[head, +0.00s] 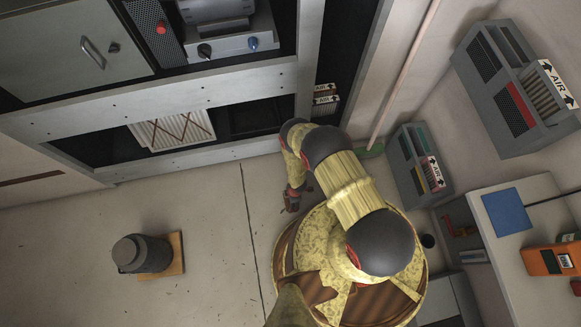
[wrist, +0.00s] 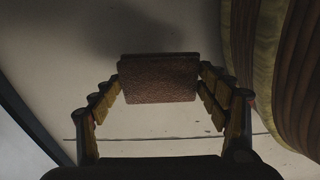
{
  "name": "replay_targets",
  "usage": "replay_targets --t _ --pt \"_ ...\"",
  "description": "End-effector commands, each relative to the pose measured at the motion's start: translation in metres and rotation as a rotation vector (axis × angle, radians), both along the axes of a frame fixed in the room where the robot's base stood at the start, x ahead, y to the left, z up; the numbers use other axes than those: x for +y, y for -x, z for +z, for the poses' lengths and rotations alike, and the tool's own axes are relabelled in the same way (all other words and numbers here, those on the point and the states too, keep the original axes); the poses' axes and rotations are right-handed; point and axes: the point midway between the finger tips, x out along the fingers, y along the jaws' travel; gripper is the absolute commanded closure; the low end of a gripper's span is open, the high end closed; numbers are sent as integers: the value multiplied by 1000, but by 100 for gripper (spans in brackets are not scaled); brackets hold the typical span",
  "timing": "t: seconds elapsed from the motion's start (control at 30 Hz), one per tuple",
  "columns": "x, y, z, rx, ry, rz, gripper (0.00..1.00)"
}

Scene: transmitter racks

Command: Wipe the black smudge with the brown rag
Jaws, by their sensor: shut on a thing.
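My gripper (wrist: 160,80) is shut on the brown rag (wrist: 160,88), a folded, block-like pad held between the fingertips in the wrist view. The pale floor shows beyond it. In the head view my gripper (head: 292,198) hangs low beside my base, in front of the rack, and the rag is hard to make out there. A soft dark patch (wrist: 135,35) lies on the floor beyond the rag in the wrist view. I cannot tell whether it is the black smudge or a shadow. No clear black smudge shows in the head view.
A dark canister (head: 140,254) stands on a wooden board (head: 177,254) on the floor at left. The rack's lower rail (head: 190,158) runs behind my gripper. Grey air units (head: 420,165) and a white bench (head: 520,215) are at right. Floor between canister and gripper is clear.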

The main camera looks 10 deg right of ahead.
Motion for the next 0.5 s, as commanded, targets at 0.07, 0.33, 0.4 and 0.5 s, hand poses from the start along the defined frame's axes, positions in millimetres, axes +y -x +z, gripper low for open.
replay_targets --t 0.07,0.33,0.4,0.5 --pt "0 0 2 0 0 0 62" --pt "0 0 2 0 0 0 62" --pt "0 0 5 0 0 0 62" --pt "0 -1 14 -1 0 -1 62"
